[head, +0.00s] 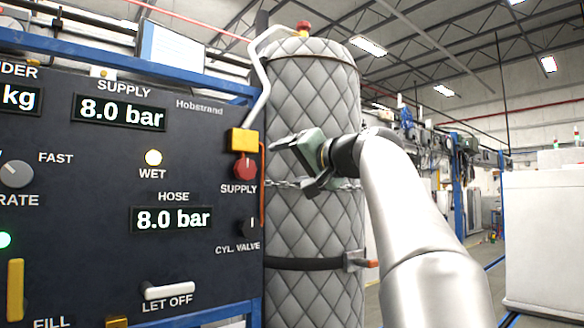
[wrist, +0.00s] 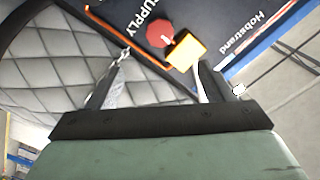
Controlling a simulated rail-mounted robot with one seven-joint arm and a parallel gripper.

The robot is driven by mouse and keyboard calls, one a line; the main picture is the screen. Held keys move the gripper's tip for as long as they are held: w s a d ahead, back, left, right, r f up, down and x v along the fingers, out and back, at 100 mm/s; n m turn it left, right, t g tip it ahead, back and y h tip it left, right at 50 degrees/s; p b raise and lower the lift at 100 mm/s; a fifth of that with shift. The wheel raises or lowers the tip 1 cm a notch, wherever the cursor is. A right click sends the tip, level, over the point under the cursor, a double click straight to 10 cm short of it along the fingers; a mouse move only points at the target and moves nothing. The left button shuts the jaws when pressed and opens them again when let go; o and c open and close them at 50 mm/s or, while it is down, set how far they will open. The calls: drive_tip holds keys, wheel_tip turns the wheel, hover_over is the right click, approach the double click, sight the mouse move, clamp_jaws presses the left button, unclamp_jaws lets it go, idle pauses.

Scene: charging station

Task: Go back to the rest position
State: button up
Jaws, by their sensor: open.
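My gripper (head: 292,163) is open and empty in front of the quilted grey cylinder (head: 312,95), at the right edge of the control panel (head: 95,190). In the wrist view its two dark fingers (wrist: 158,84) stand apart with nothing between them. Beyond the fingers lie the red supply knob (wrist: 160,33) and a yellow block (wrist: 186,51). In the head view the red supply knob (head: 245,168) and yellow block (head: 242,141) sit left of the gripper, apart from it in the picture.
A chain (head: 345,184) and a dark strap (head: 305,264) cross the cylinder. An orange hose (head: 262,190) runs down the panel's right edge. A white cabinet (head: 545,235) stands at the right. Floor shows between it and my arm.

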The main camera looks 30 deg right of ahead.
drive_tip(key=shift+w, duration=0.1)
drive_tip(key=w+a+f+g+p, duration=0.2)
drive_tip(key=w+a+f, duration=0.15)
drive_tip(key=f, duration=0.25)
drive_tip(key=w+a+f+g+p, duration=0.2)
drive_tip(key=a+f, duration=0.3)
drive_tip(key=f, duration=0.1)
drive_tip(key=s+a+f+n+g+p, duration=0.1)
drive_tip(key=s+a+f+g+p, duration=0.2)
drive_tip(key=f, duration=0.5)
drive_tip(key=s+a+f+n+g, duration=0.1)
drive_tip(key=a+f+n+g, duration=0.15)
drive_tip(key=a+f, duration=0.45)
drive_tip(key=s+a+f+n+g+h+p, duration=0.1)
drive_tip(key=s+f+g, duration=0.3)
drive_tip(key=s+f, duration=0.7)
drive_tip(key=s+a+f+n+g+h+p, duration=0.1)
drive_tip(key=s+a+f+n+g+p, duration=0.2)
drive_tip(key=s+f, duration=0.8)
drive_tip(key=s+g+p, duration=0.1)
drive_tip(key=s, duration=0.2)
drive_tip(key=shift+s+f+n, duration=0.3)
drive_tip(key=shift+f+n, duration=0.05)
drive_tip(key=shift+f, duration=0.05)
